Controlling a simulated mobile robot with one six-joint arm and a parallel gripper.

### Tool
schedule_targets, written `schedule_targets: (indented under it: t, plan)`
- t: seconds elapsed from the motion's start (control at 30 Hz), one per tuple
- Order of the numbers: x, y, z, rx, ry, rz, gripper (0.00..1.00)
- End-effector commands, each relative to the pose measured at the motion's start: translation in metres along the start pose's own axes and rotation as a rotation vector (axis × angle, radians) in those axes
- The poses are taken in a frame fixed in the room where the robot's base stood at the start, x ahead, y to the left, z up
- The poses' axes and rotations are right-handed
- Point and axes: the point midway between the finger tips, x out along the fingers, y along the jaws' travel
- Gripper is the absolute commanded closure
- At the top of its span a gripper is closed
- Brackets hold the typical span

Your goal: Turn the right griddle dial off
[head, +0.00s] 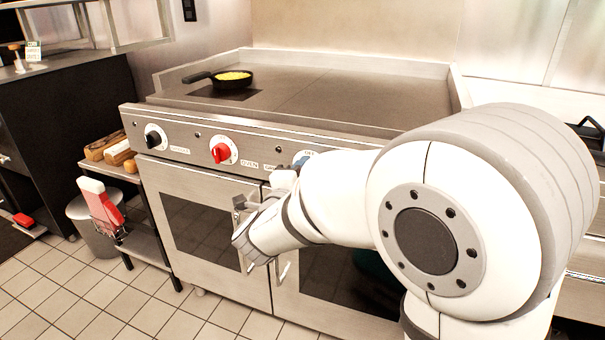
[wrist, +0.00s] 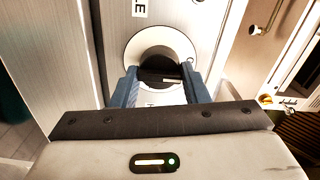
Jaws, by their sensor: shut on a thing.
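The right griddle dial is a dark knob (wrist: 160,74) on a round white plate (wrist: 146,45) in the wrist view. My gripper (wrist: 160,82) has its blue fingers on either side of the knob, shut on it. In the head view the white plate (head: 311,153) of this dial shows only in part, behind my blue fingertips and arm. The knob's pointer direction is hard to tell.
The range front also carries a black dial (head: 154,137) at left and a red dial (head: 222,151) in the middle. A black pan (head: 233,80) with yellow food stands on the griddle (head: 320,95). Oven doors with handles lie below. A low shelf with bread (head: 105,147) stands at left.

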Motion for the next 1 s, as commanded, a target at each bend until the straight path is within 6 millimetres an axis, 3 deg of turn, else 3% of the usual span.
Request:
schedule_targets:
  t: [0.3,0.33,0.57,0.83,1.0]
  plan:
    - [0.000,0.000,0.001,-0.002,-0.003,-0.001,0.82]
    - [0.000,0.000,0.001,-0.002,-0.003,-0.001,0.57]
    - [0.000,0.000,0.000,-0.001,-0.001,0.000,0.38]
    - [-0.002,-0.001,0.000,0.000,-0.001,0.000,0.38]
    - [-0.024,-0.002,0.001,0.000,-0.004,-0.001,0.38]
